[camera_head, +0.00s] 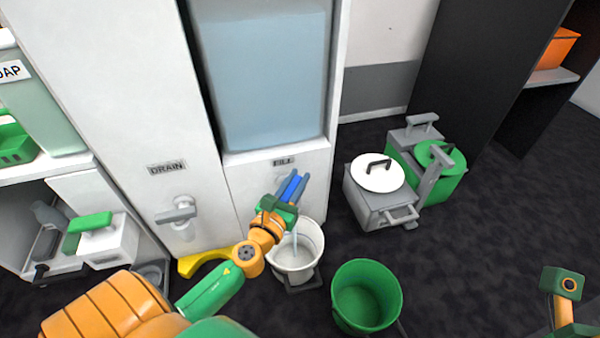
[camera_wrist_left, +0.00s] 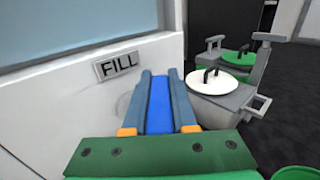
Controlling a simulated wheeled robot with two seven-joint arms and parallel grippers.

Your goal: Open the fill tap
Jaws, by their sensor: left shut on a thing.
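The fill tap's blue handle (camera_wrist_left: 159,105) sits under the FILL label (camera_wrist_left: 117,65) on the white cabinet front. My left gripper (camera_head: 292,188) is shut on the blue handle; in the left wrist view its two grey-blue fingers lie on either side of it. The tap body behind is mostly hidden by the gripper. A white bucket (camera_head: 310,272) stands on the floor below the tap, and a pale streak like water runs down into it. Only part of my right arm shows at the lower right; its fingers are not visible.
The drain tap (camera_head: 177,213) with its grey lever is to the left, under the DRAIN label (camera_head: 167,168). A green bucket (camera_head: 367,295) stands right of the white one. A yellow piece (camera_head: 203,262) lies by the cabinet base. Grey and green lidded containers (camera_head: 380,190) stand at the right.

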